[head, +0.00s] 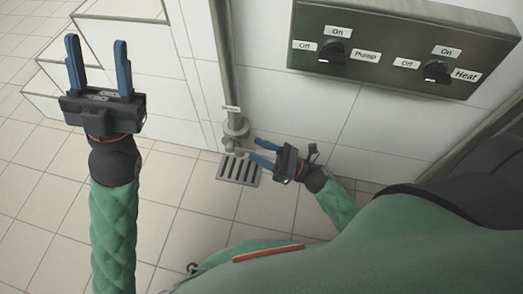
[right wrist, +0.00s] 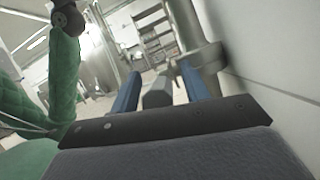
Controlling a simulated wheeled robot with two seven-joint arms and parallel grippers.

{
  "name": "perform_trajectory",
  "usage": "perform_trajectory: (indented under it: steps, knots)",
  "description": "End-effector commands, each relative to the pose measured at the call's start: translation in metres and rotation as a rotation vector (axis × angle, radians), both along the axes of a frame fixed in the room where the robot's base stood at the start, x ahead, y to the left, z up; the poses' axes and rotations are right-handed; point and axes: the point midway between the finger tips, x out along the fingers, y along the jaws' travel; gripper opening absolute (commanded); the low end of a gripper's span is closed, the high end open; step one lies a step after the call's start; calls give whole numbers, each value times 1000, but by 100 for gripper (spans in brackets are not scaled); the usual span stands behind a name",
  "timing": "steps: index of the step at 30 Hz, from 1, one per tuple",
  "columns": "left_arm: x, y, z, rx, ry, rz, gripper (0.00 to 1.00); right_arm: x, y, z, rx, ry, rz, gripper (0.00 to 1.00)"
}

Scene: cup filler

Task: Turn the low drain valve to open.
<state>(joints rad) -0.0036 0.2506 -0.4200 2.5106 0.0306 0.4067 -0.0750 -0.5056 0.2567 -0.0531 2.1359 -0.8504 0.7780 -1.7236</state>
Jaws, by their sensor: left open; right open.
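The low drain valve (head: 236,128) is a grey metal fitting on a vertical pipe near the floor, below a small label. Its pale lever (head: 232,150) points right, toward my right gripper. My right gripper (head: 256,151) is open at the lever's end. In the right wrist view, a grey block-like end (right wrist: 158,93), apparently the lever's, shows between the blue fingers of the right gripper (right wrist: 158,82). I cannot tell whether either finger touches it. My left gripper (head: 97,60) is open, empty and raised at the left, well away from the valve.
A floor drain grate (head: 239,170) lies below the valve. A metal control box (head: 400,45) with Pump (head: 332,51) and Heat (head: 437,71) knobs is on the white tiled wall. A tiled step (head: 125,10) is behind my left gripper. The floor at left is clear.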

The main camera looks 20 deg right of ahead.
Motion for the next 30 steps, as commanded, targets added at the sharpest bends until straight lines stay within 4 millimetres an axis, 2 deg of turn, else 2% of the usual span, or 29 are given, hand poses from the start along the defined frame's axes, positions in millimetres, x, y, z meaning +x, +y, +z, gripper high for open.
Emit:
perform_trajectory:
  steps: [3,4,9,11,25,26,28,30]
  knots:
    - [0,0,-1,2,2,0,46,0,0,0,0,0,0,46]
    - [0,0,-2,4,4,1,46,0,0,0,0,0,0,42]
    - [0,1,-4,7,9,3,46,0,0,0,0,0,0,9]
    - [1,1,-4,7,8,3,46,0,0,0,0,0,0,0]
    - [2,3,-6,15,33,-7,46,0,-6,3,-12,7,-1,0]
    - [2,3,-10,22,47,-9,46,0,-7,3,-15,9,0,0]
    - [1,5,-36,65,110,-15,46,0,-10,4,-21,13,-1,0]
    - [0,7,-47,84,144,-21,46,0,-13,5,-29,18,0,0]
